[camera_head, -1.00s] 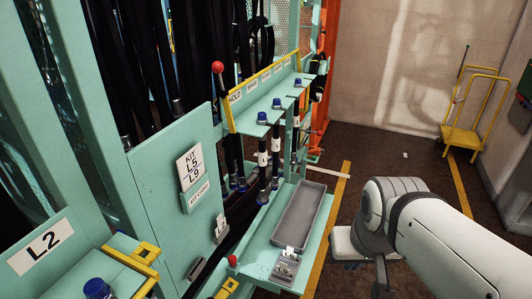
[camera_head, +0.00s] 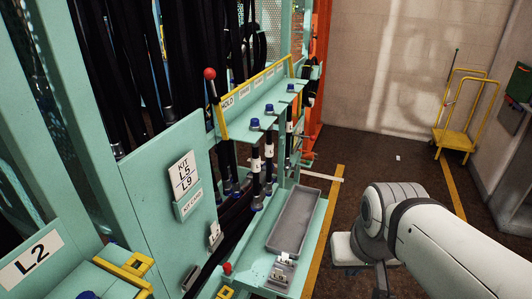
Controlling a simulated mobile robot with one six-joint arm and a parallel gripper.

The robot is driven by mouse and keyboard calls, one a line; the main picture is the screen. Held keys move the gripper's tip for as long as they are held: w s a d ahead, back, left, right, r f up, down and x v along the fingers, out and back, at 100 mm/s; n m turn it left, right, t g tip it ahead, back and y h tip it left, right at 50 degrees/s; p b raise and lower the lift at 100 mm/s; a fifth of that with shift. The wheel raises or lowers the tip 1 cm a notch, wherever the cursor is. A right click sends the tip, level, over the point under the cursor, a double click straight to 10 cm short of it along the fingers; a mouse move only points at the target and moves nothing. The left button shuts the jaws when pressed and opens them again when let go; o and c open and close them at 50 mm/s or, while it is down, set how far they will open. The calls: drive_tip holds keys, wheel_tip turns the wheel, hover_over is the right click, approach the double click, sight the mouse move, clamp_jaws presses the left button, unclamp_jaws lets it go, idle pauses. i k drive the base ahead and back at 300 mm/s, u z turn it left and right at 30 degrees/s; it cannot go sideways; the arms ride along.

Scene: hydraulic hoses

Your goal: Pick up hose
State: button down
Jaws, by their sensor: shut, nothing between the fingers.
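Short black hoses with white labels hang upright from the teal holder shelf on the rack. A near hose (camera_head: 256,163) and one beside it (camera_head: 269,152) hang in front, and another hose (camera_head: 289,128) hangs farther back. Blue caps (camera_head: 254,124) show on top of the shelf above them. Long black hoses (camera_head: 134,60) hang in the rack at the upper left. My white arm comes in from the lower right, apart from the hoses. My gripper's fingers cannot be made out; the arm hides that area.
A grey tray (camera_head: 296,222) lies on a teal ledge below the short hoses. A red-knobbed lever (camera_head: 209,74) stands at the holder's near end. A teal panel (camera_head: 165,190) bears a kit sign. Brown floor is open toward a yellow cart (camera_head: 459,125).

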sight(257, 205)
drive_tip(key=z, duration=1.45)
drive_tip(key=i, duration=2.9)
drive_tip(key=u, duration=0.85)
drive_tip(key=k, duration=0.1)
drive_tip(key=u, duration=3.25)
drive_tip(key=i, duration=0.15)
drive_tip(key=u, duration=0.1)
